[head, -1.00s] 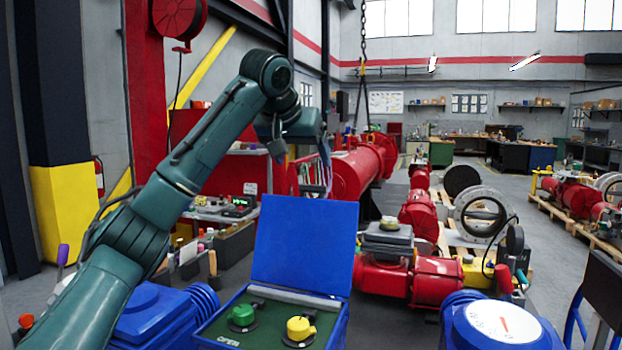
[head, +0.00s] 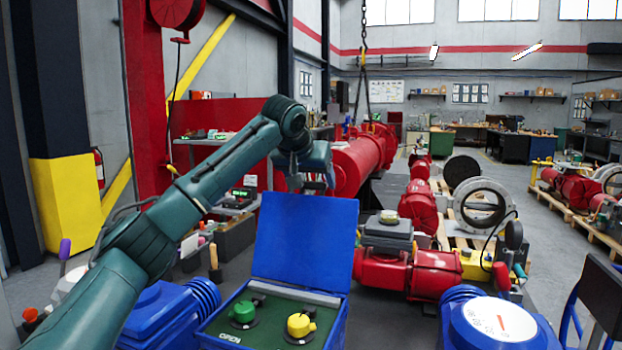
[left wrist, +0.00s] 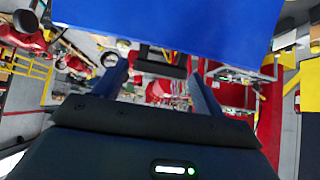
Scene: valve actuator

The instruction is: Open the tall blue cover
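The tall blue cover (head: 305,240) stands upright, raised from the blue box at the bottom middle of the head view. The box's green panel (head: 265,322) is exposed, with a green knob (head: 243,313) and a yellow knob (head: 299,325). My left gripper (head: 314,186) is behind the cover's top edge, its fingertips partly hidden by the cover. In the left wrist view, the cover (left wrist: 180,25) fills the top, and my left gripper's two fingers (left wrist: 158,88) are spread apart with nothing between them. My right gripper is not in view.
A blue housing with a white dial (head: 500,320) stands at the right front. Another blue housing (head: 165,312) is left of the box. Red pipework (head: 405,275) lies behind the box to the right. A wooden-handled tool (head: 214,258) stands at the left.

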